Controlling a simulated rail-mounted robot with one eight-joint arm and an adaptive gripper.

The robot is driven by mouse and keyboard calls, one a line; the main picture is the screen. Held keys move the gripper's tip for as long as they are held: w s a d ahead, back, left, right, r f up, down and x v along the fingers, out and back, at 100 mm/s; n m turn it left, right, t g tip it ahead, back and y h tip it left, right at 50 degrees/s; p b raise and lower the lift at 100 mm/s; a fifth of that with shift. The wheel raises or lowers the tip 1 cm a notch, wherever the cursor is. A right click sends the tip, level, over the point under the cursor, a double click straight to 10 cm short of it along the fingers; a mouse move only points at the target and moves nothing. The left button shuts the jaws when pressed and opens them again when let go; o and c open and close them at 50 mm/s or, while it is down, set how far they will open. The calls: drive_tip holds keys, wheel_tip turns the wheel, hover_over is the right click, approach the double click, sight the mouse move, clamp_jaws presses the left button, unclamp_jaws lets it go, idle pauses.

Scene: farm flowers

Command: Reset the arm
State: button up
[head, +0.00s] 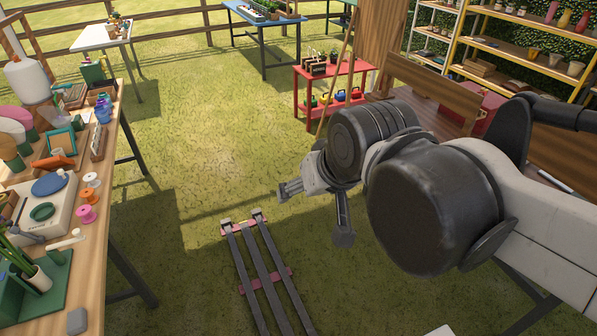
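My arm (435,205) reaches in from the right side of the head view, with its large dark joint nearest the camera. My gripper (314,212) is at the arm's end, near the middle of the view, above the grass. Its two fingers are spread well apart, one to the left and one pointing down. I see nothing between them. The arm hides part of the wooden table behind it.
A cluttered wooden table (112,120) runs along the left. My rails lie on the grass at bottom centre. A red shelf stand (336,76) and yellow shelving (520,48) stand behind the arm. A blue table (262,20) is at the back. Grass (220,120) left of the gripper is clear.

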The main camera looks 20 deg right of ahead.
drive_tip(key=shift+s+d+f+n, duration=0.4)
drive_tip(key=shift+s+d+f, duration=0.6)
drive_tip(key=shift+s+f, duration=0.2)
wheel_tip(320, 180, down, 4)
drive_tip(key=b, duration=0.4)
drive_tip(key=shift+f, duration=0.25)
drive_tip(key=shift+c, duration=0.5)
